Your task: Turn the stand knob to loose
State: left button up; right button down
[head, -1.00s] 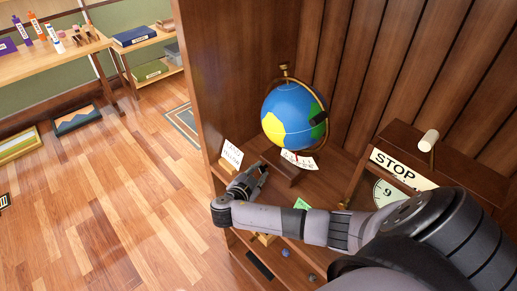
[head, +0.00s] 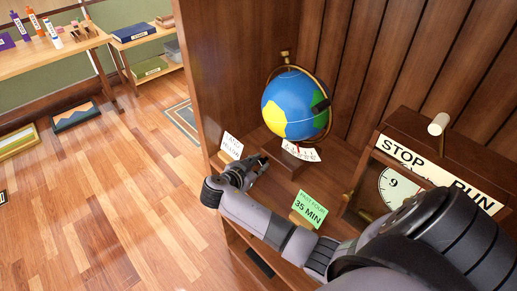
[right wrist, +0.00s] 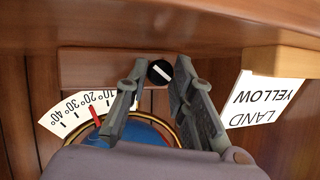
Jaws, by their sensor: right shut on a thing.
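The globe (head: 297,104) stands on a wooden stand base (head: 283,163) on the shelf. The stand knob (right wrist: 160,72), black with a white line, is on the base's face in the right wrist view, its line slanted. My right gripper (head: 263,161) is at the base's near side in the head view; the right wrist view shows its fingers (right wrist: 157,82) on either side of the knob, shut on it. The knob is hidden in the head view. A degree scale (right wrist: 88,108) with a red pointer shows beside the base. My left gripper is not in view.
A "LAND YELLOW" card (right wrist: 264,98) stands close beside the right gripper. A green "35 MIN" card (head: 309,208) stands near my right forearm. A wooden STOP/RUN clock box (head: 405,128) is at right. The cabinet side wall (head: 214,80) rises at left.

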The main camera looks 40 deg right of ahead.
jog(key=shift+w+a+r+n+g, duration=0.1)
jog(key=shift+w+n+g, duration=0.05)
jog(key=shift+n+g, duration=0.5)
jog(key=c, duration=1.7)
grip_release()
jog(key=v, duration=1.2)
